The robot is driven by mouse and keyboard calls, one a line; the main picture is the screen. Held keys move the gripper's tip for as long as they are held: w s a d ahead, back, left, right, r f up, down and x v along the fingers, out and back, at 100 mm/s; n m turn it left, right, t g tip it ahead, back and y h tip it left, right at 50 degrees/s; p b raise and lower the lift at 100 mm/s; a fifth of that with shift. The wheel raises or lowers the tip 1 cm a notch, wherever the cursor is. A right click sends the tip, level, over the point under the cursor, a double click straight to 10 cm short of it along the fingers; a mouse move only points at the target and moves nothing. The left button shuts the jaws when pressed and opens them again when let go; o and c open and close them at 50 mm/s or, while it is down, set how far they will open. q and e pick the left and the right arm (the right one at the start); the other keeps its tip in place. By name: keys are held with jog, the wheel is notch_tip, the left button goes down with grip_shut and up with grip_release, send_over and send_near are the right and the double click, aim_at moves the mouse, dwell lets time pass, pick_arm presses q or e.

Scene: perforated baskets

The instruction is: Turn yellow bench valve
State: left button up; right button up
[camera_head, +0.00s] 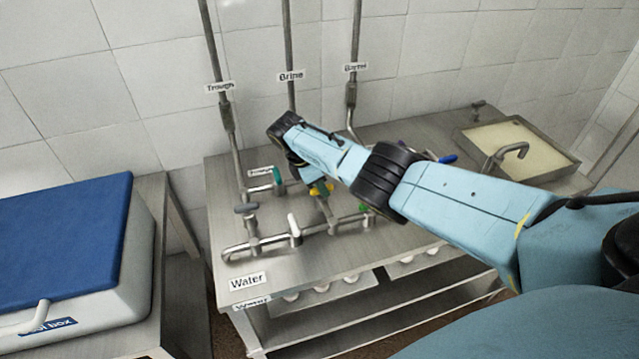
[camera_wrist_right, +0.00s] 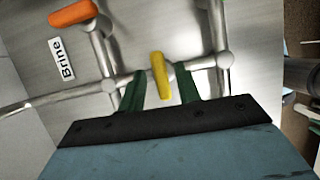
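The yellow bench valve handle (camera_head: 321,189) sits on the pipework of the metal bench, partly hidden by my right arm in the head view. In the right wrist view the yellow handle (camera_wrist_right: 158,76) stands between the two green fingers of my right gripper (camera_wrist_right: 160,73). The fingers are open, one on each side of the handle, with a visible gap on both sides. My right gripper is mostly hidden behind its own wrist in the head view. My left gripper is not in view.
An orange handle (camera_wrist_right: 73,13) and a "Brine" label (camera_wrist_right: 62,60) are close by in the wrist view. A grey handle (camera_head: 246,208), a white handle (camera_head: 294,226) and a green handle (camera_head: 278,176) share the bench (camera_head: 345,262). A blue-lidded box (camera_head: 65,235) stands left, a sink (camera_head: 515,145) right.

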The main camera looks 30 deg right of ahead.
jog(key=shift+a, duration=0.1)
jog(key=shift+a+r, duration=0.15)
jog(key=shift+r, duration=0.3)
jog(key=p+v, duration=0.1)
jog(key=v, duration=1.1)
jog(key=shift+r, duration=0.2)
jog(key=shift+f, duration=0.1)
